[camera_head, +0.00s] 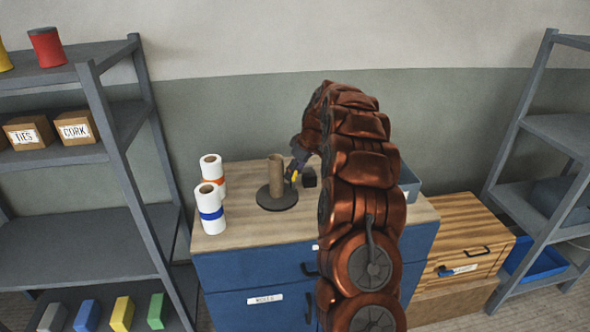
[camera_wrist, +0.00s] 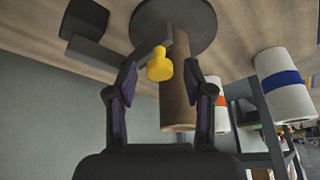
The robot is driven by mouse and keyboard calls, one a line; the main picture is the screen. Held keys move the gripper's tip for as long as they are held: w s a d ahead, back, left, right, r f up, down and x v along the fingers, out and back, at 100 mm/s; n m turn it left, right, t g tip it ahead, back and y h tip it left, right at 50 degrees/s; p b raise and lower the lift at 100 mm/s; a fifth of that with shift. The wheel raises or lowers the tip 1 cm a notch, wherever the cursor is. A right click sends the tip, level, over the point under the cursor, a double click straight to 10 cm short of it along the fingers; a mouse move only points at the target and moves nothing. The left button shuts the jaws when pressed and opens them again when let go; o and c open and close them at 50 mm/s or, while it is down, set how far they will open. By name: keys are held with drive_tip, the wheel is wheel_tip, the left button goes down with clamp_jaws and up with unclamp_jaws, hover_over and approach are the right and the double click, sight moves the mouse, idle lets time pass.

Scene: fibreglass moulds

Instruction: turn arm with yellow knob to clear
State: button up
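The yellow knob (camera_wrist: 159,66) sits between the two fingers of my gripper (camera_wrist: 163,72) in the wrist view. A gap shows on each side of it, so my gripper is open around the knob. A dark grey arm (camera_wrist: 152,43) runs beside the knob, partly hidden by the left finger. Behind the knob stands a brown cardboard tube (camera_wrist: 179,95) on a round dark base (camera_wrist: 200,22). In the head view the knob (camera_head: 294,176) shows as a small yellow spot at my gripper (camera_head: 297,167), just right of the tube (camera_head: 276,178). My arm hides part of this area.
A dark block (camera_head: 309,177) stands right of the tube. Two white rolls, one with an orange band (camera_head: 211,169) and one with a blue band (camera_head: 209,208), stand left on the cabinet top (camera_head: 243,237). A grey-blue bin (camera_head: 408,182) is behind my arm. Shelves flank both sides.

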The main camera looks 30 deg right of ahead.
clamp_jaws()
